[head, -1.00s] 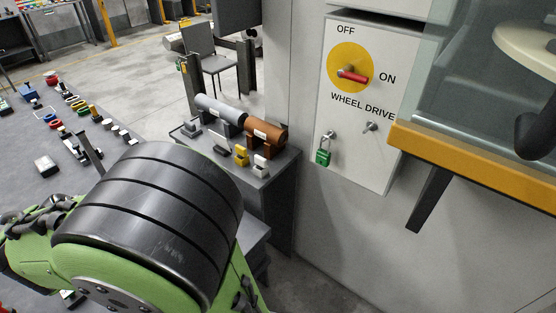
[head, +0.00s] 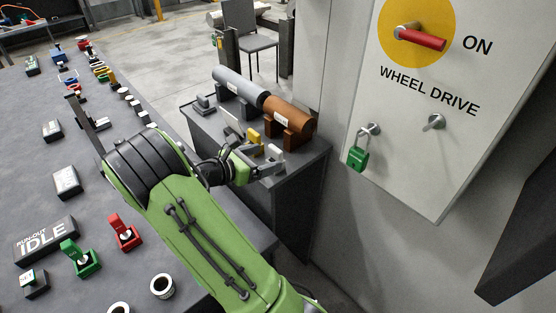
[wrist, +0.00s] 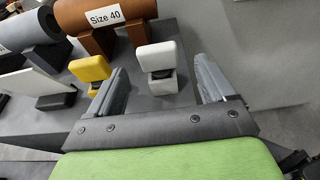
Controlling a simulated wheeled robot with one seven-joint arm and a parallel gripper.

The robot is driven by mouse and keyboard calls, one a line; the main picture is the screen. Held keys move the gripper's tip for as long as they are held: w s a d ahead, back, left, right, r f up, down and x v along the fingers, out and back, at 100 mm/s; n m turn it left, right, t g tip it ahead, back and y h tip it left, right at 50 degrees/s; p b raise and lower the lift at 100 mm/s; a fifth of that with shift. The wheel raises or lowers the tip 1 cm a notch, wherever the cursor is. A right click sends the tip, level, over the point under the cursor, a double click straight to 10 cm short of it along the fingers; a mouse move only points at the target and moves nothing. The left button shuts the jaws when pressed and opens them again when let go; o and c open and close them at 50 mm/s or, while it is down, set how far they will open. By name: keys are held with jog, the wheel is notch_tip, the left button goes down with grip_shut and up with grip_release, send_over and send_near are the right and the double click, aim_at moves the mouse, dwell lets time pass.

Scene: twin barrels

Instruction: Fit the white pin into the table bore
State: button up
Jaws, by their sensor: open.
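My gripper (head: 264,167) is open and empty at the near edge of that table. In the wrist view its two fingers (wrist: 163,78) point towards the white piece, which shows between them, slightly nearer the left finger. I cannot tell whether they touch it. I cannot make out the table bore for sure; a white ring with a dark centre (head: 162,286) lies on the large grey table.
A yellow piece (wrist: 90,70) stands close left of the white one. Behind are a brown barrel (wrist: 108,10) labelled Size 40 and a grey barrel (wrist: 22,28). A white plate (wrist: 38,84) stands further left. A cabinet wall with a green padlock (head: 357,157) rises at right.

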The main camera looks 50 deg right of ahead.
aim_at(273, 153)
jog(key=b+x, duration=0.2)
jog(key=x, duration=0.5)
jog(key=shift+w+d+r+b, duration=0.1)
jog(key=shift+b, duration=0.2)
jog(key=shift+r, duration=0.1)
jog(key=c, duration=1.1)
